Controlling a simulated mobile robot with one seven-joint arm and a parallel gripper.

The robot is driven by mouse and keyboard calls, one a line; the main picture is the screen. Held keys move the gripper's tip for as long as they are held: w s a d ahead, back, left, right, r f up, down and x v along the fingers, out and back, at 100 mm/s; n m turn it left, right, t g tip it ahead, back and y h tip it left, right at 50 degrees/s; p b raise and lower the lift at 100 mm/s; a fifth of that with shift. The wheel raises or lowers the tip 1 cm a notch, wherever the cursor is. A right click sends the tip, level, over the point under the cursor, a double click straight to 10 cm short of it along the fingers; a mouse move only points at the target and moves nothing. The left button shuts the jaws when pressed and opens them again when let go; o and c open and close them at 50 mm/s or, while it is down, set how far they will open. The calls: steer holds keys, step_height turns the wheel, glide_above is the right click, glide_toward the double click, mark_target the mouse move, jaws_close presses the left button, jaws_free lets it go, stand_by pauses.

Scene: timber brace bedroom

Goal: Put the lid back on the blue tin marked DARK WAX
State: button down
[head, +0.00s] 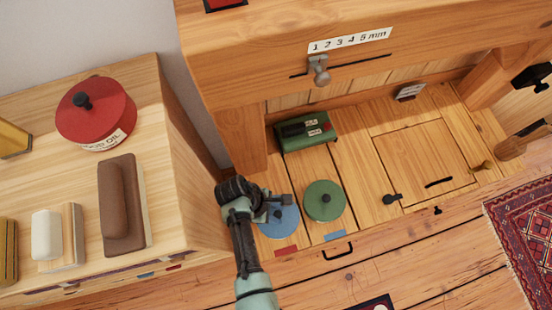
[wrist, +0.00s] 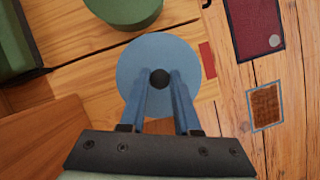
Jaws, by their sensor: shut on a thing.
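A round blue lid (wrist: 137,62) with a dark knob (wrist: 160,79) fills the middle of the wrist view, seen from straight above. My gripper (wrist: 160,86) is shut on the knob, with one blue finger on each side of it. In the head view the blue disc (head: 280,226) is at the front left of the low wooden shelf, partly hidden by my gripper (head: 278,206). I cannot tell whether the blue tin is under the lid or whether the lid touches anything below. No DARK WAX marking is readable.
A wooden post (head: 233,130) and side cabinet (head: 185,170) are at left. A red tin (head: 95,118) stands on the cabinet. A beam (head: 350,60) overhangs the shelf.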

stand_by(0.3)
steer(key=shift+c, duration=0.3)
jaws_free()
step_height(320, 180, up, 7)
steer(key=p, duration=0.7)
steer(key=shift+p, duration=0.35)
stand_by(0.4)
jaws_close()
stand_by(0.4)
stand_by(0.8)
